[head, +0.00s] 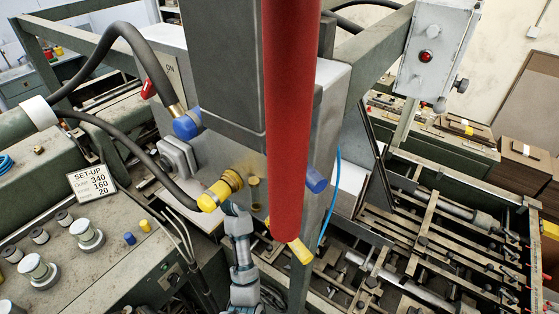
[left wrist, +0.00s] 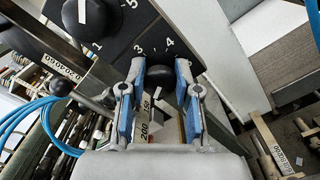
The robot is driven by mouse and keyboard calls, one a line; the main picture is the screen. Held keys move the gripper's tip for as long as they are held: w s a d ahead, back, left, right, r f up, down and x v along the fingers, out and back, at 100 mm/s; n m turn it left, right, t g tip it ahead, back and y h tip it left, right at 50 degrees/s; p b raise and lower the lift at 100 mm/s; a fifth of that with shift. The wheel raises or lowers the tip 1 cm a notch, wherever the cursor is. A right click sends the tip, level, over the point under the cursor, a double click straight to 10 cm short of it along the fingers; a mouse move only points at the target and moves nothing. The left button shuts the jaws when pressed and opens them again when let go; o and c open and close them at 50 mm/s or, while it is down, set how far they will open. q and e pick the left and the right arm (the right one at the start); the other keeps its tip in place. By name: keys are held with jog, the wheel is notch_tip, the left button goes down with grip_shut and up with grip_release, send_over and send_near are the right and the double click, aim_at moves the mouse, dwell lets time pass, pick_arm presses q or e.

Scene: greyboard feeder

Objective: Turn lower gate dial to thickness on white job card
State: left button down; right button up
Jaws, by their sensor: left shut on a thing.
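In the left wrist view the black lower dial (left wrist: 160,77) sits between the fingers of my left gripper (left wrist: 160,85), which is shut on it. The numbers 3 and 4 show on the dark panel above the dial; its other marks and pointer are hidden or unclear. An upper black dial (left wrist: 82,22) with a white mark is at the top left, with 1 and 5 beside it. In the head view the white card (head: 91,183) at the left reads SET-UP with 340, 160 and 20; its smaller words are hard to read. My right gripper is not in view.
A red cylinder (head: 290,120) blocks the middle of the head view. Dark hoses (head: 130,40) loop at the left. A console with several knobs (head: 87,232) is at the lower left. Blue cables (left wrist: 25,112) and rods lie left of the gripper in the wrist view.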

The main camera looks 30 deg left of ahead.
pick_arm(q)
jog(key=shift+f, duration=0.25)
jog(key=m, duration=2.3)
jog(key=shift+a+f+m, duration=0.15)
jog(key=shift+f+m, duration=0.15)
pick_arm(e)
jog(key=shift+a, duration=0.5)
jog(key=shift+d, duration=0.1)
pick_arm(q)
jog(key=c, duration=0.9)
grip_release()
jog(key=shift+r, duration=0.1)
jog(key=shift+o, duration=0.4)
jog(key=shift+w+a, duration=0.1)
